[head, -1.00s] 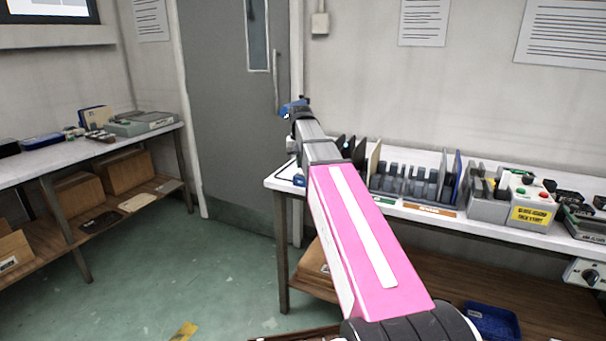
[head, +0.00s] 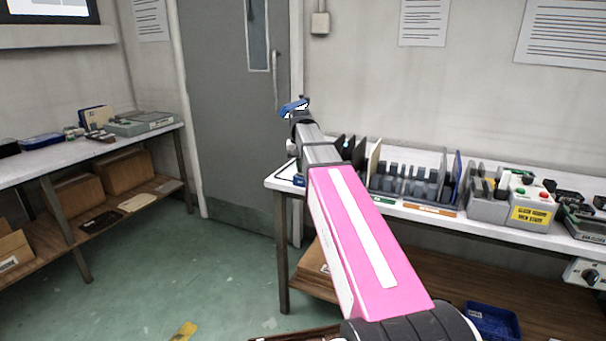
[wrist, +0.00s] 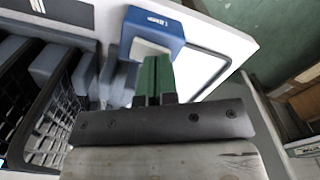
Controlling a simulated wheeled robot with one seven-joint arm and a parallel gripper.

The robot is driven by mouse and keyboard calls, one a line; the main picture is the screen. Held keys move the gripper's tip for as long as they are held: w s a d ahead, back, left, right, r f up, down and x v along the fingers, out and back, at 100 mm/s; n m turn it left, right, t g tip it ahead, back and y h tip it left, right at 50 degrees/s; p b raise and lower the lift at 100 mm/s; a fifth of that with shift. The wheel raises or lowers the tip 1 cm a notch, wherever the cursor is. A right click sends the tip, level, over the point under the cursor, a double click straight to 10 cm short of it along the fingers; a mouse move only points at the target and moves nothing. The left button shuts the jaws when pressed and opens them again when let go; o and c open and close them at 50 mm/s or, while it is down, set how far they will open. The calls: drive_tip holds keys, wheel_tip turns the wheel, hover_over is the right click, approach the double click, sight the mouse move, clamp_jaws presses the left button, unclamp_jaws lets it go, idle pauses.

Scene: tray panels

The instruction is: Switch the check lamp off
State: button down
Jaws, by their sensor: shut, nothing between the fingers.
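A blue box (wrist: 152,30) with a small white label and a pale front part (wrist: 150,48) is at the top middle of the wrist view; I take it to be the check lamp's switch. A blue piece at the bench's left end in the head view (head: 299,180) may be the same box. My gripper (wrist: 154,60) has its green fingers together and empty. The fingertips overlap the pale part's lower edge in the wrist view; I cannot tell whether they touch it. No lit lamp is clear to see. The fingers are hidden in the head view.
A rack with dark slots (head: 405,200) and a grey control box with a yellow label (head: 532,216) stand along the right bench. In the wrist view, a black mesh-sided tray (wrist: 50,130) is close on the left. A grey door (head: 225,120) is behind.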

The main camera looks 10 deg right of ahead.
drive_tip(key=shift+f, duration=0.35)
idle(0.3)
drive_tip(key=shift+r, duration=3.55)
